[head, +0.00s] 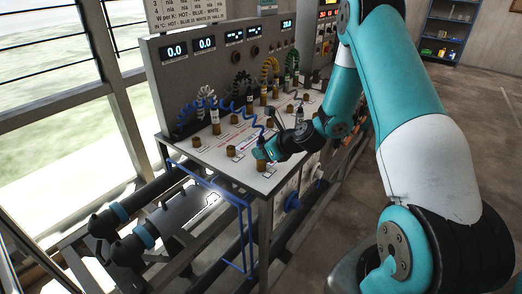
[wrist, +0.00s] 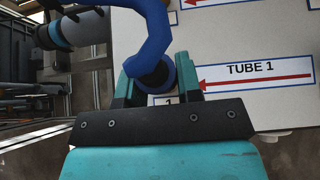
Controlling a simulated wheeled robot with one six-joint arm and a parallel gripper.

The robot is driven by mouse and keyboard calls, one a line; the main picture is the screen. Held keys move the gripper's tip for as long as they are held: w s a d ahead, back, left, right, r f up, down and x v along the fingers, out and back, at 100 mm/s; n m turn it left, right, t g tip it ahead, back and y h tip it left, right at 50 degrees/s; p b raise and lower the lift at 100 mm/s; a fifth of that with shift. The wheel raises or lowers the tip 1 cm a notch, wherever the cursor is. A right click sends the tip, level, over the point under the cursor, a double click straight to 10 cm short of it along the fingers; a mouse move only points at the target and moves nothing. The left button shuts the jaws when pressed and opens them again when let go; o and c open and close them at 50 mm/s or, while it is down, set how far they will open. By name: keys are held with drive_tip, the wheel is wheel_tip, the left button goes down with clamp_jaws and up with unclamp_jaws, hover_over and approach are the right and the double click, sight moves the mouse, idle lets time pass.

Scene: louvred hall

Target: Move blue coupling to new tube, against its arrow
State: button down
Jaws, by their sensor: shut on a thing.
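My gripper (head: 260,153) is low over the near front edge of the white bench top (head: 205,152). In the wrist view my gripper (wrist: 156,82) has its teal fingers on both sides of the blue coupling (wrist: 154,72), shut on it. A thick blue hose (wrist: 150,25) rises from the coupling and hides part of it. In the wrist view the label TUBE 1 (wrist: 255,75) lies to the right; its red arrow points left, toward the coupling. A small tag marked 1 (wrist: 163,100) is partly hidden by my gripper. I cannot tell whether the coupling sits on a port.
Brown ports (head: 231,151) and other coiled hoses (head: 270,70) stand on the bench. A grey panel with displays (head: 205,45) rises behind. A blue rail frame (head: 240,205) and large dark pipes (head: 140,205) are at the front left. Floor at the right is open.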

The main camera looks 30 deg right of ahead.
sight(262, 142)
drive_tip(key=shift+r, duration=0.2)
wheel_tip(262, 142, up, 7)
drive_tip(key=p, duration=0.7)
drive_tip(key=shift+f, duration=0.2)
